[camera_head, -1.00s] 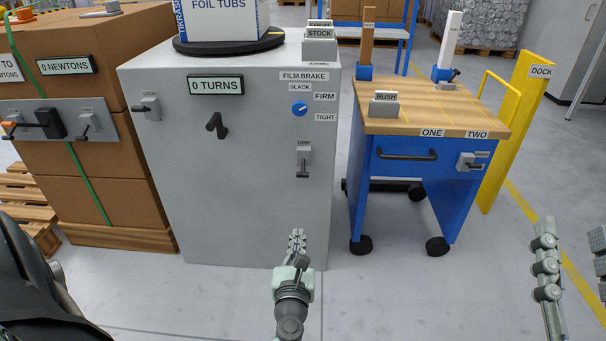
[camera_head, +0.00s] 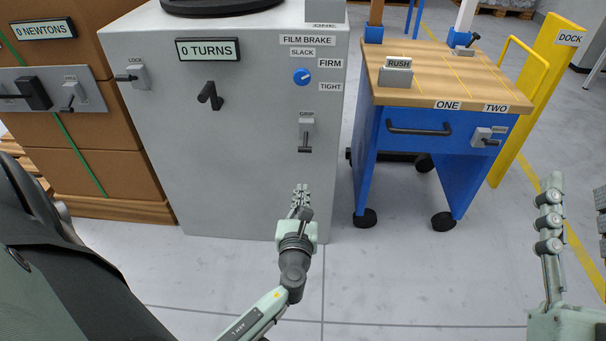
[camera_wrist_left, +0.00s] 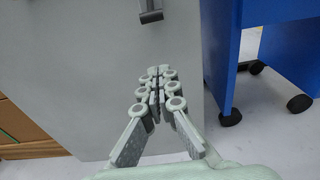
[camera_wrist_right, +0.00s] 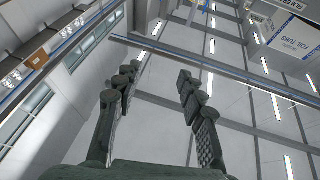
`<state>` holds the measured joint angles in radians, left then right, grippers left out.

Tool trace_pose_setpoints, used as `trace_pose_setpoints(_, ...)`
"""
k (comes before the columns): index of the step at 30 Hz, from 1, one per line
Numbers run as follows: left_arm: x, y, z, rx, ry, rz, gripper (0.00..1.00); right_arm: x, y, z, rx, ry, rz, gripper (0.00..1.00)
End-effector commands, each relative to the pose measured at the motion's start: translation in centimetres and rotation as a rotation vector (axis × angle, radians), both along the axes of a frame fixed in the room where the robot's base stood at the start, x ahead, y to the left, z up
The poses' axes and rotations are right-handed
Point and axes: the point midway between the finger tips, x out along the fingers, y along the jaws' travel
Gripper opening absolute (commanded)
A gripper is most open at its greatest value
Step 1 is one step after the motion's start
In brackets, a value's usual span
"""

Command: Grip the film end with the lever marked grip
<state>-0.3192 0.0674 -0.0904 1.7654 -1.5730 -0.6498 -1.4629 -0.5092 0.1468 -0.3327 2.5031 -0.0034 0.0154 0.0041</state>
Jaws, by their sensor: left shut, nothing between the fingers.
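The lever marked grip (camera_head: 305,140) is a dark handle hanging down from a small grey plate on the right part of the grey cabinet front (camera_head: 230,150). Its handle end also shows at the top of the left wrist view (camera_wrist_left: 151,16). My left gripper (camera_head: 300,190) is shut and empty, below the lever and apart from it, pointing toward the cabinet. In the left wrist view its fingertips (camera_wrist_left: 160,70) meet below the lever. My right gripper (camera_wrist_right: 158,78) is open, pointing up with nothing between its fingers. The film end is not seen.
A film brake knob (camera_head: 302,77), a crank (camera_head: 210,96) and a lock lever (camera_head: 133,77) are on the cabinet front. A blue cart (camera_head: 420,150) stands close at the right, a yellow dock post (camera_head: 535,95) beyond it. Stacked cartons (camera_head: 75,150) stand at the left.

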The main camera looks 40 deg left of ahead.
Motion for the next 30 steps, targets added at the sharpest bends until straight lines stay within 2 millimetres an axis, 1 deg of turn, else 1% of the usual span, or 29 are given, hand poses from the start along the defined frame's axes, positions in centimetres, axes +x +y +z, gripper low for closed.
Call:
trace_pose_setpoints(5, 2.6, 1.6, -0.1, 0.002, -0.003, 0.002, 0.0, -0.1, -0.1, 0.2, 0.008, -0.023, -0.002, 0.4)
trace_pose_setpoints(12, 7.1, 4.3, -0.6, 0.002, -0.002, 0.002, 0.0, -0.4, -0.5, 1.2, 0.032, -0.097, -0.009, 0.4)
trace_pose_setpoints(14, 8.1, 5.0, -0.7, 0.002, -0.003, 0.002, 0.0, -0.5, -0.7, 1.5, 0.04, -0.121, -0.012, 0.4)
trace_pose_setpoints(15, 8.0, 4.9, 0.4, -0.002, -0.004, 0.0, 0.0, -0.4, -0.5, 1.6, 0.03, -0.092, -0.009, 0.4)
trace_pose_setpoints(18, 7.4, 4.5, 2.0, -0.004, -0.003, 0.0, 0.0, 0.1, 0.0, 0.2, -0.004, 0.009, -0.001, 0.4)
trace_pose_setpoints(21, 7.3, 4.4, 2.6, -0.001, -0.002, 0.001, 0.0, 0.5, 0.0, -1.1, -0.032, 0.071, -0.003, 0.4)
trace_pose_setpoints(24, 7.1, 4.4, 3.0, -0.001, 0.0, 0.001, 0.0, 0.7, 0.0, -1.9, -0.048, 0.109, -0.005, 0.4)
trace_pose_setpoints(30, 7.0, 4.3, 3.2, -0.001, 0.0, 0.001, 0.0, 0.9, 0.0, -2.4, -0.058, 0.13, -0.006, 0.4)
